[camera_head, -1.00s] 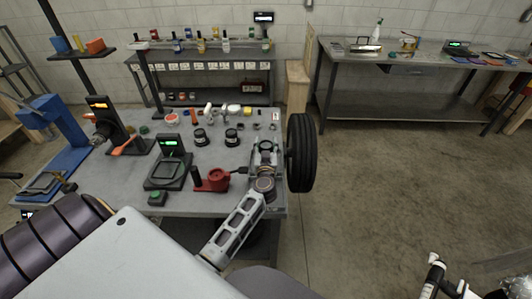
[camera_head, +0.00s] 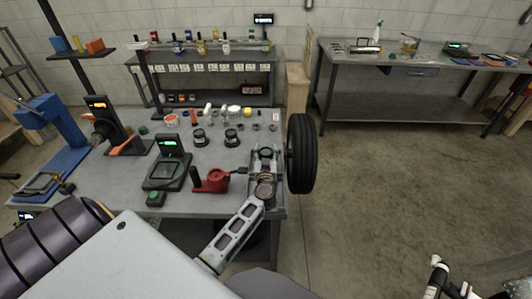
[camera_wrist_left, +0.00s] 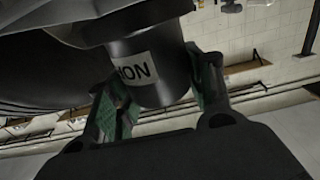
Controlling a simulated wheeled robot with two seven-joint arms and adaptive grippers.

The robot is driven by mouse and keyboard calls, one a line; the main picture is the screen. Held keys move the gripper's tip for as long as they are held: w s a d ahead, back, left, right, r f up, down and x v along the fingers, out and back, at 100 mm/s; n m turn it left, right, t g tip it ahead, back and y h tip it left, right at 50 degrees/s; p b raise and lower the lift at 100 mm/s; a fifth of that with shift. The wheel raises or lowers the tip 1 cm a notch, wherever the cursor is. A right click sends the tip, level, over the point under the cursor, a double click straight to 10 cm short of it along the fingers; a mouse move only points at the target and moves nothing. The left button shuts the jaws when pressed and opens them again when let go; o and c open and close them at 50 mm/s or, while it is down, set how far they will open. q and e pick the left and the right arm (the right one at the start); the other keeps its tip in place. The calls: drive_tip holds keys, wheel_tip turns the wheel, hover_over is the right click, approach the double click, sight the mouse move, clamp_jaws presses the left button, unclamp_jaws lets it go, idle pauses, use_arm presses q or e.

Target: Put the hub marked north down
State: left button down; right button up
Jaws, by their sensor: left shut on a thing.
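My left gripper (camera_head: 266,153) is over the right edge of the grey workbench (camera_head: 215,205), close beside the black tyre. In the left wrist view its two green-padded fingers (camera_wrist_left: 160,95) are shut on a dark cylindrical hub (camera_wrist_left: 150,75). A pale label on the hub shows only part of its lettering, upside down, so I cannot read the full mark. In the head view the hub is mostly hidden by the gripper. Two similar black hubs, one on the left (camera_head: 200,138) and one on the right (camera_head: 231,138), stand on the bench. My right gripper is not in view.
The tyre (camera_head: 302,153) stands at the bench's right edge. A red tool (camera_head: 213,181) and a black scale with a green display (camera_head: 168,168) lie left of the gripper. Small parts line the bench's back. Open floor (camera_head: 400,150) lies to the right.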

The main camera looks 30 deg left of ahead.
use_arm(q)
drive_tip(key=shift+f, duration=0.45)
idle(0.3)
drive_tip(key=c, duration=0.6)
unclamp_jaws()
drive_tip(key=shift+f, duration=0.1)
drive_tip(key=shift+s+d+r, duration=0.1)
drive_tip(key=shift+s+r, duration=0.05)
drive_tip(key=shift+r, duration=0.45)
drive_tip(key=shift+v, duration=3.65)
